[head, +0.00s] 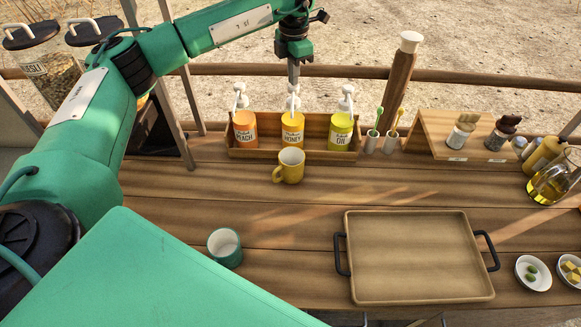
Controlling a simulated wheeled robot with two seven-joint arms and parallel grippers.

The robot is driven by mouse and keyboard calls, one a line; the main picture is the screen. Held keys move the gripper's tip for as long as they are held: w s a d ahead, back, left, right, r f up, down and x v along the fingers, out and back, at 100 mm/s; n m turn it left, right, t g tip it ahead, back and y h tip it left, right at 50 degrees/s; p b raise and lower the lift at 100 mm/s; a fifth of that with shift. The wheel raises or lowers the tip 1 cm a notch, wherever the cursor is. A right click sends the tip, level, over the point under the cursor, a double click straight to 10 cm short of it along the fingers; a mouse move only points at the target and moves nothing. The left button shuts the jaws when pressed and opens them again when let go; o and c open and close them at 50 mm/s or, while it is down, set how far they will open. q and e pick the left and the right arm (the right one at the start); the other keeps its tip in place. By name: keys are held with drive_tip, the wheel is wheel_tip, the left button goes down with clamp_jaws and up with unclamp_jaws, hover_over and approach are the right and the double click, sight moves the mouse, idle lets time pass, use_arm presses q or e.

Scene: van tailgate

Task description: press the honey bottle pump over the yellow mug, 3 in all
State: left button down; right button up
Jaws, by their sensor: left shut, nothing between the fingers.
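The honey bottle (292,132) is yellow-orange with a white pump and stands in the middle of a wooden rack, between the peach bottle (245,128) and the oil bottle (341,131). The yellow mug (290,166) stands upright on the table just in front of the honey bottle, its handle to the left. My left gripper (293,82) points down, shut and empty, right above the honey pump. I cannot tell whether its tips touch the pump head. My right gripper is not in view.
The wooden rack (268,153) holds the bottles. A teal cup (225,247) stands front left, and a wooden tray (415,255) with dark handles lies front right. Toothbrush cups (372,142) stand right of the rack. Small bowls (533,273) and a glass oil jug (552,183) are at far right.

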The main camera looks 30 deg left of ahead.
use_arm(q)
drive_tip(key=shift+f+b, duration=0.55)
drive_tip(key=shift+f, duration=0.6)
drive_tip(key=shift+r, duration=0.15)
drive_tip(key=shift+r+p, duration=0.55)
drive_tip(key=shift+r, duration=0.15)
drive_tip(key=shift+r+p, duration=0.3)
drive_tip(key=shift+r, duration=0.4)
drive_tip(key=shift+r, duration=0.15)
wheel_tip(320, 180, up, 6)
drive_tip(key=p, duration=0.3)
drive_tip(key=shift+f, duration=0.2)
